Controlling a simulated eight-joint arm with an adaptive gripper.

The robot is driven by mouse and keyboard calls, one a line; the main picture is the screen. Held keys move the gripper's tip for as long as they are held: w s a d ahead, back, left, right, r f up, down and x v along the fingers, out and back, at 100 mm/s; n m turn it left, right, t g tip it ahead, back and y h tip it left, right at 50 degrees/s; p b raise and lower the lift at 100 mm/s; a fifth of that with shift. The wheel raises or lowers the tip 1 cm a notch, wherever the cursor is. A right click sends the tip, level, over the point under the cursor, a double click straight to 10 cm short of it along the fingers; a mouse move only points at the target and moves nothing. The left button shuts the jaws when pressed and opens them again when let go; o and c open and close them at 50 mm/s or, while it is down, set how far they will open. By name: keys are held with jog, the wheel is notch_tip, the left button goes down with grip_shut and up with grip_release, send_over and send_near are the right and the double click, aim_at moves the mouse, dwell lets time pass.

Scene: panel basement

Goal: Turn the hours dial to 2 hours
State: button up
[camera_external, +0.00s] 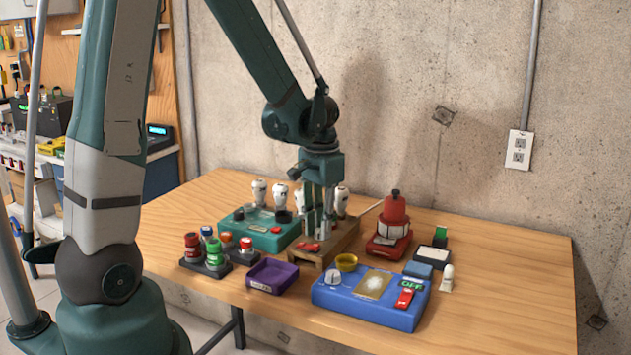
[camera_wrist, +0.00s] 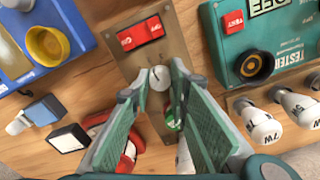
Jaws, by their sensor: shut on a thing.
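A brown wooden panel box (camera_external: 346,238) stands in the middle of the table under my gripper. A red rocker switch (camera_wrist: 141,33) is on its face. Just below the switch in the wrist view is a small round white dial (camera_wrist: 159,78) with a dark line on it; it looks like the hours dial, but I cannot read any markings. My gripper (camera_wrist: 164,76) points down, with its fingertips closed on this dial from both sides. A partly hidden green and white round part (camera_wrist: 172,121) shows between the fingers. In the external view my gripper (camera_external: 318,233) hides the dial.
A teal tester box (camera_external: 262,230) with white bulbs (camera_external: 259,192) is close on the left. A red device (camera_external: 390,230) is close on the right. A blue box (camera_external: 371,300), purple tray (camera_external: 272,276) and several jars (camera_external: 213,252) are in front.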

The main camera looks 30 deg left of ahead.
aim_at(316, 231)
dwell(0.3)
jog(key=o, duration=0.9)
jog(key=shift+r, duration=0.1)
jog(key=shift+r, duration=5.95)
jog(key=shift+s+a+r+n+t+b, duration=0.3)
jog(key=shift+s+a+r+n+t, duration=0.5)
jog(key=shift+s+a+r+t, duration=1.3)
jog(key=shift+s+a+r+n+t+b, duration=0.3)
jog(key=shift+s+a+r+n, duration=0.75)
jog(key=shift+s, duration=2.2)
jog(key=shift+s+a+r+n+t+b, duration=0.45)
jog(key=shift+s+a+r+t, duration=0.6)
jog(key=shift+s+a, duration=1.35)
